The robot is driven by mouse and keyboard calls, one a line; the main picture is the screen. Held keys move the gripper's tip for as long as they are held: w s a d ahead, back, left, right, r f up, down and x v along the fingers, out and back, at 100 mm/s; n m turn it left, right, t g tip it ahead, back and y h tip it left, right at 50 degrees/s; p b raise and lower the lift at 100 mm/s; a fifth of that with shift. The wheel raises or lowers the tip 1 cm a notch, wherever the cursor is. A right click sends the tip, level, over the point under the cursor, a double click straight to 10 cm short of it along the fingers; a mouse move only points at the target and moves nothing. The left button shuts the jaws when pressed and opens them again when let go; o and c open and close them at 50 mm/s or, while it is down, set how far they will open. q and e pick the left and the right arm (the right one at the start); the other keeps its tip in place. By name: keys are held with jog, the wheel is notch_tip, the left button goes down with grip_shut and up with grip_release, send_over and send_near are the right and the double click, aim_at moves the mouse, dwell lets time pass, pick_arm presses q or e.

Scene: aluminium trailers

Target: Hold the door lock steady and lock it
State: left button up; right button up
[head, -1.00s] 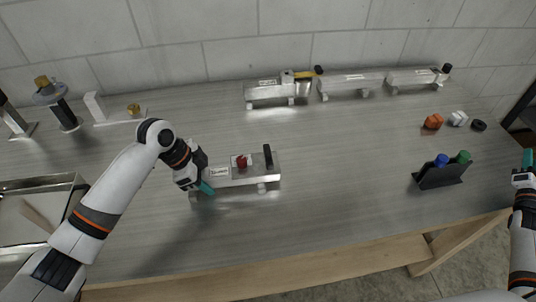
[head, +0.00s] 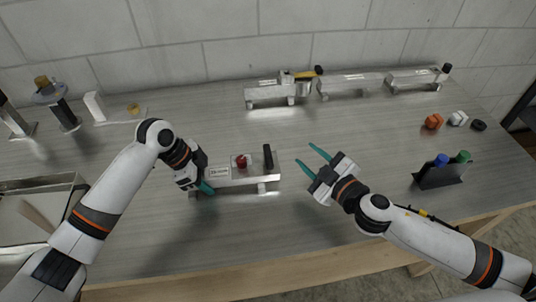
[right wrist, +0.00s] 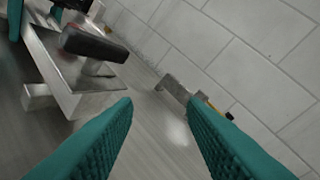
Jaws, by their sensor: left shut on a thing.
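The door lock (head: 234,177) is a metal trailer on the table with a label, a red knob (head: 242,162) and an upright black handle (head: 268,157) at its right end. My left gripper (head: 204,187) is shut on the left end of the door lock. My right gripper (head: 312,160) is open and empty, to the right of the black handle and apart from it. In the right wrist view the black handle (right wrist: 92,42) stands at upper left, beyond the green fingers, and the metal body (right wrist: 75,75) lies beneath it.
Several similar metal trailers (head: 352,83) stand along the back, one with a yellow part (head: 303,75). A black holder (head: 440,177) with blue and green-topped items stands at right. A tray (head: 35,215) is at left. The table between my right gripper and the back row is clear.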

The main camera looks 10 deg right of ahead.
aim_at(266, 145)
jog(key=s+a+m, duration=0.1)
jog(key=s+a+f+m, duration=0.1)
jog(key=a, duration=0.1)
jog(key=s+a+f+m+h, duration=0.1)
jog(key=s+a, duration=0.1)
jog(key=shift+a+t, duration=0.25)
jog(key=shift+t, duration=0.15)
jog(key=s+a+m+h, duration=0.1)
jog(key=m, duration=0.1)
jog(key=s+a+m+t+h, duration=0.1)
jog(key=m+h, duration=0.1)
jog(key=m, duration=0.1)
jog(key=s+a+r+m+h, duration=0.1)
jog(key=s+a+m+h, duration=0.1)
jog(key=m, duration=0.1)
jog(key=shift+a+t, duration=0.1)
jog(key=shift+t, duration=0.3)
jog(key=shift+m+h, duration=0.4)
jog(key=shift+m, duration=0.3)
jog(key=w, duration=1.1)
jog(key=shift+w+r, duration=0.15)
jog(key=shift+r, duration=0.05)
grip_shut()
